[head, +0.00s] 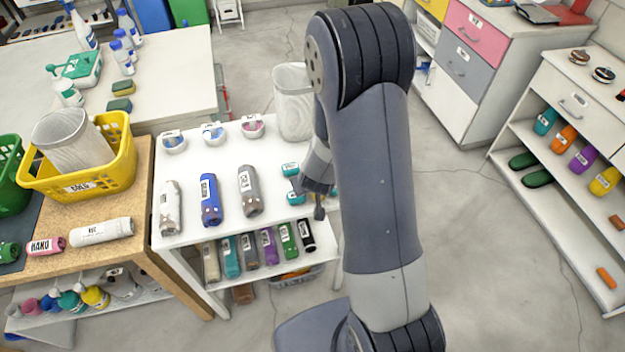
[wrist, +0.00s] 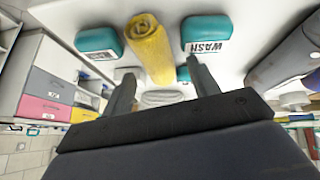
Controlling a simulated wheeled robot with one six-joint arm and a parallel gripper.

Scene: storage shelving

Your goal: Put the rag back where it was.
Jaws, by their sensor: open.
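A yellow rolled rag (wrist: 149,47) shows in the wrist view, lying on the white table top between two teal blocks. One teal block labelled WASH (wrist: 207,30) is to its right, the other teal block (wrist: 98,41) to its left. My gripper (wrist: 161,68) is open, its two fingers apart, with the near end of the rag close to the gap between the fingertips. I cannot tell whether they touch it. In the head view my gripper (head: 318,200) is low over the right end of the white table (head: 195,235), beside teal blocks (head: 291,169). My arm hides the rag there.
Grey (head: 249,191), blue (head: 210,200) and white (head: 169,207) rolls lie left of my gripper. Three small bowls (head: 213,133) stand behind them. A white mesh bin (head: 293,102) stands at the table's back edge. Floor is open on the right, before a shelf (head: 535,140).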

